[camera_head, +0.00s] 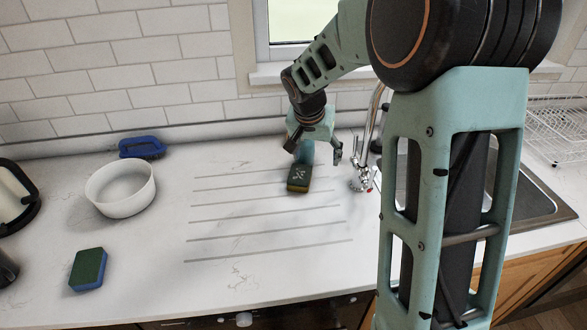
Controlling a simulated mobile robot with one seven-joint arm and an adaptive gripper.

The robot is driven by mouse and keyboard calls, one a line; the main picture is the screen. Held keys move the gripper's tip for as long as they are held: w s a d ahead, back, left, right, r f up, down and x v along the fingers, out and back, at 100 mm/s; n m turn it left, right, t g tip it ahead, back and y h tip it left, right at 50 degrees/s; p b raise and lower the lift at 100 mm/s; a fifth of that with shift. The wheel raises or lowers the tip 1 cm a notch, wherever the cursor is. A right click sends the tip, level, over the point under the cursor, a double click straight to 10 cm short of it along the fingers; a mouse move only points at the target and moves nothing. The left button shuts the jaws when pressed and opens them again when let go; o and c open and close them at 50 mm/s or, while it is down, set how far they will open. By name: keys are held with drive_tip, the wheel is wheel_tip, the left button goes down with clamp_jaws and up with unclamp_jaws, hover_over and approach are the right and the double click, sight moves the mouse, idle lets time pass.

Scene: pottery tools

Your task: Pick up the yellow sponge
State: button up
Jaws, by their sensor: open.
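The yellow sponge (298,178) lies on the white counter near its back, left of the faucet. It has a dark scouring top with a pale mark and a yellowish side. My gripper (316,156) is open, pointing down over the counter just behind and slightly right of the sponge. One finger shows clearly on the right, apart from the sponge.
A green-and-blue sponge (87,269) lies at the front left. A faucet (365,150) and sink (505,190) are at the right. The grooved middle counter is mostly clear.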

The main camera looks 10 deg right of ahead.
drive_tip(key=n, duration=0.1)
approach(299, 176)
drive_tip(key=shift+y, duration=0.3)
drive_tip(key=x, duration=0.4)
drive_tip(key=shift+s+d+f, duration=0.15)
drive_tip(key=shift+s, duration=0.05)
drive_tip(key=shift+w+p+x, duration=0.15)
drive_tip(key=shift+p+x, duration=0.25)
drive_tip(key=shift+x, duration=1)
drive_tip(key=shift+w+p+x, duration=0.1)
drive_tip(key=shift+p+x, duration=0.3)
drive_tip(key=shift+x, duration=0.95)
drive_tip(key=shift+d, duration=0.2)
drive_tip(key=shift+c, duration=0.4)
drive_tip(key=c, duration=0.7)
